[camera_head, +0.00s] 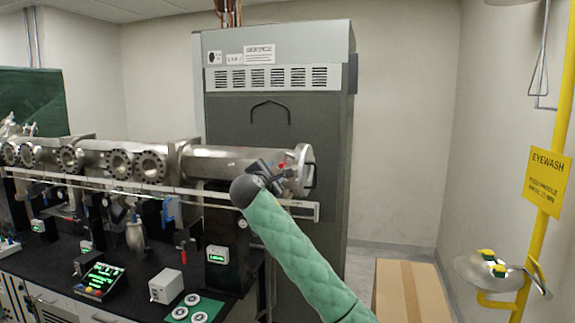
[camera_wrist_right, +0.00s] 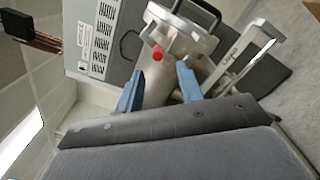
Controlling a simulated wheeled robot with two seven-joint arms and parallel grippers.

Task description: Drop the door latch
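The steel vacuum chamber (camera_head: 225,158) runs along the bench and ends in a round flanged door (camera_head: 303,170) with a dark handle (camera_wrist_right: 205,12). A small red knob (camera_head: 282,166), which seems to belong to the door latch, sits on top near the door. The red knob (camera_wrist_right: 157,53) also shows in the right wrist view, just beyond the fingertips. My right gripper (camera_head: 266,169) is at the chamber's door end; its blue fingers (camera_wrist_right: 160,88) are apart with the steel tube behind them. I cannot tell whether they touch anything. My left gripper is out of view.
A tall grey cabinet (camera_head: 275,130) stands behind the chamber. A white rail (camera_head: 150,187) runs along the chamber's front. A cardboard box (camera_head: 410,292) and a yellow eyewash stand (camera_head: 548,150) are at the right. The black bench (camera_head: 135,262) holds small instruments.

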